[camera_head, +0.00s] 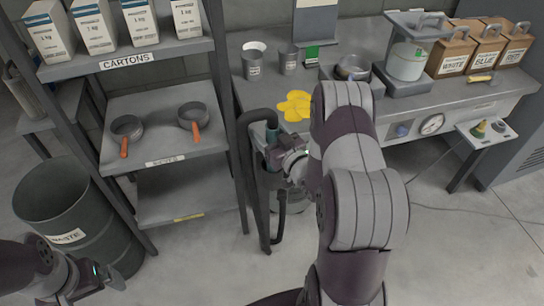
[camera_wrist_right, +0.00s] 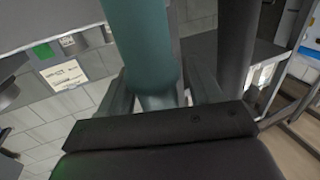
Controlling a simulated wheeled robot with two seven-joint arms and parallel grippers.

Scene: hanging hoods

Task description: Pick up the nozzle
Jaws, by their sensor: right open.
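The nozzle, a teal cylindrical piece (camera_head: 272,134), is at the end of a dark curved pipe beside the bench, in the middle of the head view. My right gripper (camera_head: 274,156) is at it, partly hidden by my own arm. In the right wrist view the teal nozzle (camera_wrist_right: 145,45) runs down between the two fingers of the right gripper (camera_wrist_right: 160,92). The jaws are open, with a finger on each side; contact cannot be told. My left gripper (camera_head: 104,278) is at the lower left, away from the nozzle, its fingers too small to read.
A dark pipe frame (camera_head: 248,185) stands between the shelf rack (camera_head: 162,147) and the workbench (camera_head: 222,95). A waste drum (camera_head: 65,210) is at left. A yellow flower-shaped item (camera_head: 294,106) lies on the bench. Floor (camera_head: 450,240) at right is mostly clear.

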